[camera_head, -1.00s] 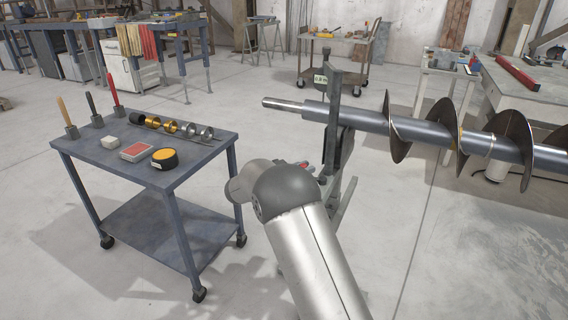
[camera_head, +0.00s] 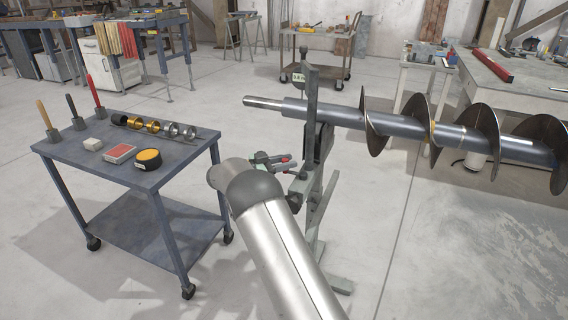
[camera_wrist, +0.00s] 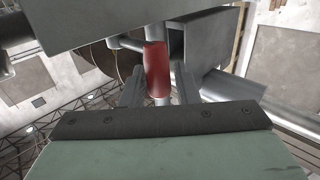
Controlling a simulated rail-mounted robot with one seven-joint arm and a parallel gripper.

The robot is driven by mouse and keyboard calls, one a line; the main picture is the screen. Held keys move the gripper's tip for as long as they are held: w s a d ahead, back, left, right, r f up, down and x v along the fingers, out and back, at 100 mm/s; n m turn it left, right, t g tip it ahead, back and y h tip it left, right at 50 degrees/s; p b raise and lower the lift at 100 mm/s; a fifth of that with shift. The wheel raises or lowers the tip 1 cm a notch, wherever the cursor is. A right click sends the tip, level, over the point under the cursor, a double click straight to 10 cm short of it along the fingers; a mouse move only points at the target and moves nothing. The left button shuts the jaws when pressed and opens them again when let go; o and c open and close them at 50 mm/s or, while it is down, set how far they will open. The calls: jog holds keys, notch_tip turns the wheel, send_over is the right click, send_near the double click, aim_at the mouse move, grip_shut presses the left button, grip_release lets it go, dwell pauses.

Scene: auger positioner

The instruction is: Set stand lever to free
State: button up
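The stand (camera_head: 312,130) is a grey upright post holding the shaft of a long auger (camera_head: 430,132). The stand lever has a red handle (camera_head: 284,159) low on the left side of the stand in the head view. In the wrist view the red handle (camera_wrist: 156,72) stands upright near the centre. My gripper (camera_wrist: 158,88) has one grey finger on each side of the handle, with visible gaps, so it looks open. In the head view my gripper (camera_head: 266,160) is small and partly hidden behind my arm. Contact with the handle cannot be told.
A blue-grey cart (camera_head: 190,158) with rings, tools and small boxes stands on the left. The stand's foot (camera_head: 338,285) reaches forward on the floor. A workbench (camera_head: 510,85) is at the back right. Open floor lies in front.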

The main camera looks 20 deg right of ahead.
jog(key=shift+o, duration=0.6)
jog(key=shift+a, duration=0.3)
jog(key=s+a, duration=0.2)
jog(key=a, duration=1.4)
jog(key=shift+a+p, duration=0.3)
jog(key=shift+p, duration=0.05)
